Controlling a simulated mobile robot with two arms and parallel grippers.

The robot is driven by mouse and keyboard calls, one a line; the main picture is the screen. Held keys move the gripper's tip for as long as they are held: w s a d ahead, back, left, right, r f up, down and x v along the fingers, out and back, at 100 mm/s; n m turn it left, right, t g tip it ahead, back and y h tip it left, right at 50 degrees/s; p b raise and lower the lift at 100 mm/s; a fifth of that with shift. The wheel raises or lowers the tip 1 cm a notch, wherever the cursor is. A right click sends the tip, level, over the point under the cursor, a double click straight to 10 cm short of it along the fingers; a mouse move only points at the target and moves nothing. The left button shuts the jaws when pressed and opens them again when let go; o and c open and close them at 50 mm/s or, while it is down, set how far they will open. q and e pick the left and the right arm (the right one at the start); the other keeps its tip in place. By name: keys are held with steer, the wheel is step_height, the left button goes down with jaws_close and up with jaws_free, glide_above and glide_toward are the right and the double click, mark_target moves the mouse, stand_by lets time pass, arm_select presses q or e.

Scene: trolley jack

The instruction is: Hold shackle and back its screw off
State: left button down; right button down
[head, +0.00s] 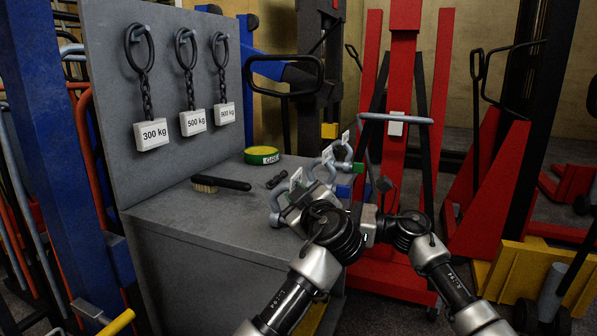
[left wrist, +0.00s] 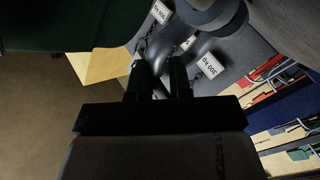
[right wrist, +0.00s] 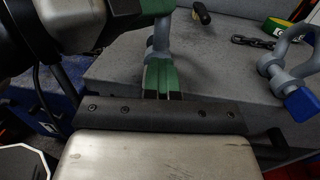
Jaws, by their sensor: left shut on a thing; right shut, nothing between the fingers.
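A grey bow shackle (head: 276,204) stands at the bench's right front, nearest of a row of shackles. My left gripper (head: 291,210) is shut on it. In the right wrist view the shackle (right wrist: 161,42) rises behind the green-padded fingers of my right gripper (right wrist: 163,76), which are shut together and empty. The shackle's screw is hidden, and I cannot tell whether these fingers touch the shackle.
Another shackle (right wrist: 285,66) with a blue screw end (right wrist: 300,103) stands just right. A brush (head: 221,183), a short chain (head: 277,180) and a green tape roll (head: 261,155) lie on the grey bench (head: 185,225). Chains with weight labels hang on the upright panel (head: 110,60).

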arm_select(q)
steer(key=shift+r, duration=0.35)
steer(key=shift+f, duration=0.15)
arm_select(e)
steer(key=v, duration=0.6)
steer(key=shift+r, duration=0.35)
arm_select(q)
steer(key=c, duration=1)
jaws_free()
steer(key=shift+f, duration=0.1)
steer(key=shift+o, duration=0.2)
